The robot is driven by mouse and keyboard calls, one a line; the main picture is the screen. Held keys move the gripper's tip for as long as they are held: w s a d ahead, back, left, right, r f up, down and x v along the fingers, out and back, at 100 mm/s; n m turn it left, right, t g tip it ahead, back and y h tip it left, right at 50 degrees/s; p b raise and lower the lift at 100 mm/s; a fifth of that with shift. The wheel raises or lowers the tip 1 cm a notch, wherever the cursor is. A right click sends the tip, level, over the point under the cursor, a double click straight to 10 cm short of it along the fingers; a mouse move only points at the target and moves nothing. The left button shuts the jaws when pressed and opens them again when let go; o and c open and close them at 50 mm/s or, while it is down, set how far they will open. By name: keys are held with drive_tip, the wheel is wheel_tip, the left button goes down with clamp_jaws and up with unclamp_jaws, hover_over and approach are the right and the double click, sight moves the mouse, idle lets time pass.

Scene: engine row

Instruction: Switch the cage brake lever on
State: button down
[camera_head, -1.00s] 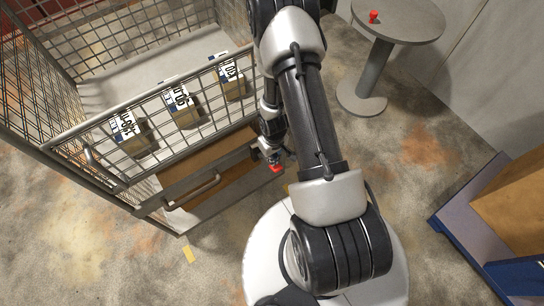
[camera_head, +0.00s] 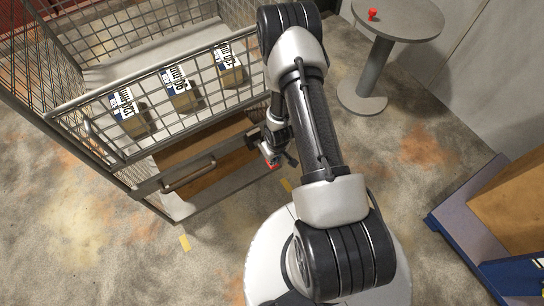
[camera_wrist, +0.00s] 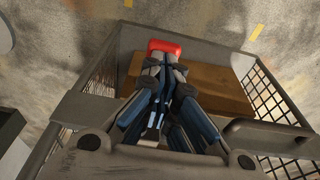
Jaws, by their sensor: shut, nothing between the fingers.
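The cage (camera_head: 150,65) is a grey wire-mesh cart at the left of the head view. The brake lever appears as a small red-ended part (camera_head: 272,164) low at the cage's right front corner. In the wrist view its red end (camera_wrist: 165,46) lies just beyond my fingertips. My gripper (camera_head: 268,154) is shut with nothing between its fingers, down beside the lever. In the wrist view my gripper (camera_wrist: 164,62) points at the red end and looks very close to it or touching. I cannot tell the contact, and the lever's arm is mostly hidden.
Several labelled cartons (camera_head: 180,90) stand in the cage above a brown box (camera_head: 200,160). A round table (camera_head: 400,18) with a small red object (camera_head: 372,14) stands at the back right. A blue-edged platform (camera_head: 465,215) bears a carton at right. The floor between is clear.

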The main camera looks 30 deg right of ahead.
drive_tip(key=shift+s+f+b, duration=0.3)
drive_tip(key=shift+f+b, duration=0.4)
drive_tip(key=shift+f, duration=0.35)
drive_tip(key=shift+s+f+b, duration=0.25)
drive_tip(key=shift+f+b, duration=0.4)
drive_tip(key=shift+f, duration=0.35)
drive_tip(key=shift+r, duration=0.1)
